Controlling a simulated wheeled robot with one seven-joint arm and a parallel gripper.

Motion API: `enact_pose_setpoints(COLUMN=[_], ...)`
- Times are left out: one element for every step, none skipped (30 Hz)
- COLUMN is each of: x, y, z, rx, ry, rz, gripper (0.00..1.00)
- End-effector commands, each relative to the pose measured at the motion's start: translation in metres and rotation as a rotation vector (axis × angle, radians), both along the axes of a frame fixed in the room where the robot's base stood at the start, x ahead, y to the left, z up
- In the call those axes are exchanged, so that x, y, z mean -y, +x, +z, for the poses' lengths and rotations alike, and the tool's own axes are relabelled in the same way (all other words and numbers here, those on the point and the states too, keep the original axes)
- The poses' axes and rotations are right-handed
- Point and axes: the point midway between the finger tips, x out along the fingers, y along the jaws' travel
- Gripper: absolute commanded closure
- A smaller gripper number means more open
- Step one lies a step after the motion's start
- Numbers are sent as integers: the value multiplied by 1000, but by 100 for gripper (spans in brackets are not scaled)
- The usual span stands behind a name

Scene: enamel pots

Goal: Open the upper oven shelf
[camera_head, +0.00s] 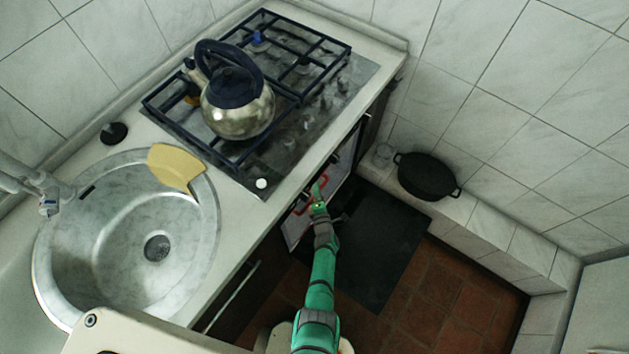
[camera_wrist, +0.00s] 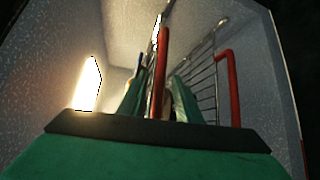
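The oven is under the hob, with its dark door (camera_head: 372,245) folded down. In the wrist view I see inside the lit oven, where a wire shelf (camera_wrist: 205,85) runs along the right side. Red handle parts (camera_wrist: 228,88) show at the shelf's front. My gripper (camera_head: 319,188) is at the oven mouth beside the red handle (camera_head: 302,208). In the wrist view, its two green fingers (camera_wrist: 158,92) stand apart, with a red bar between or just beyond them. I cannot tell whether they touch it. Which shelf level this is does not show clearly.
A kettle (camera_head: 237,105) stands on the hob (camera_head: 345,62) above. A sink (camera_head: 100,270) with a yellow board (camera_head: 175,167) is to the left. The red floor (camera_head: 440,295) at right is clear.

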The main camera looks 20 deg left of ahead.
Motion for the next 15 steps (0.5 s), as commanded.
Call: enact_pose_setpoints(x=[-3,-4,-5,-5,-6,-7,-7,-7,-8,-8,-8,-8,-8,-8,-8], y=[5,7,9,11,12,14,14,15,15,16,16,16,16,16,16], z=[0,-1,-1,-1,-2,-2,-2,-2,-2,-3,-3,-3,-3,-3,-3], rx=[1,0,1,1,1,1,1,0,0,0,0,0,0,0,0], ry=[0,0,1,0,0,0,0,0,0,0,0,0,1,0,0], rz=[2,2,2,1,0,0,0,0,0,0,0,0,0,0,0], gripper=[69,69,69,69,69,69,69,69,69,69,69,69,69,69,69])
